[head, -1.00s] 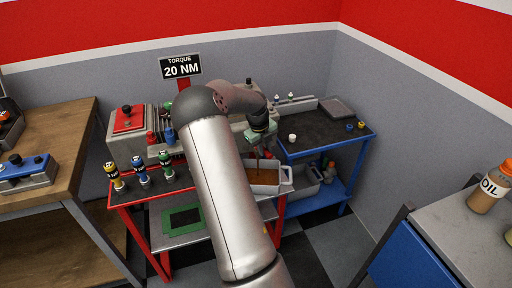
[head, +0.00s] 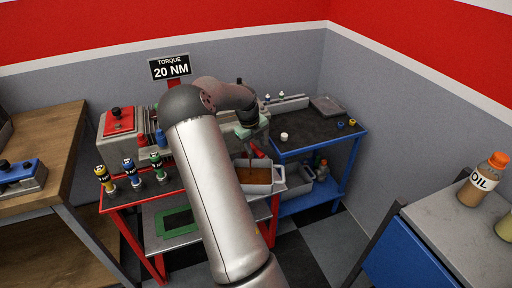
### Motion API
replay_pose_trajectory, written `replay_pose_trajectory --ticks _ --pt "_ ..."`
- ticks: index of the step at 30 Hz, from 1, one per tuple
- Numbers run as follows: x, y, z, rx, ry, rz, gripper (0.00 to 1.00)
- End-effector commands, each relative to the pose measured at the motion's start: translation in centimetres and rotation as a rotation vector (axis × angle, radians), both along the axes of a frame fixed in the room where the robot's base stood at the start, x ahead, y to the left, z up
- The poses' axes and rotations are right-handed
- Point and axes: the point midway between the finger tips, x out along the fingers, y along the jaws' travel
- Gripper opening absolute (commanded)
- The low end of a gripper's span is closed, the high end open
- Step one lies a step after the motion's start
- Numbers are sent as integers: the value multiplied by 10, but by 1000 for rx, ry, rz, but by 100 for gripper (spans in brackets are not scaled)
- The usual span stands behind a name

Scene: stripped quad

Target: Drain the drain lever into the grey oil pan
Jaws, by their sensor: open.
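The grey oil pan (head: 258,188) sits at the right end of the red bench, below the machine, with brown liquid (head: 252,172) in it. A red handle (head: 257,150), which looks like the drain lever, shows just above the pan. My gripper (head: 246,132) is above and slightly left of the red handle, beside the machine, with a visible gap between them. The gripper is open and looks empty, but its fingertips are small and partly hidden. My arm covers much of the machine and bench middle.
A blue cart (head: 318,133) with a dark top stands to the right, with a white cap (head: 284,136) near its edge. An oil bottle (head: 481,180) stands on the grey cabinet at right.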

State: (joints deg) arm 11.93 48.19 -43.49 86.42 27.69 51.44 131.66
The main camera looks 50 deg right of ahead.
Motion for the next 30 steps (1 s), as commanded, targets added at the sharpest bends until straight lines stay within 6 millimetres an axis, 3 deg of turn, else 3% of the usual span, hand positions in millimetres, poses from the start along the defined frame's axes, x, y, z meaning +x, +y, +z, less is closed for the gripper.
replay_pose_trajectory --ticks 12,18,24,30 --pt "4 19 99 -4 -5 2 41" --pt "5 26 136 -3 -3 2 41" --pt "6 29 152 -1 -2 -1 41" --pt "6 30 155 -2 -2 -1 41"
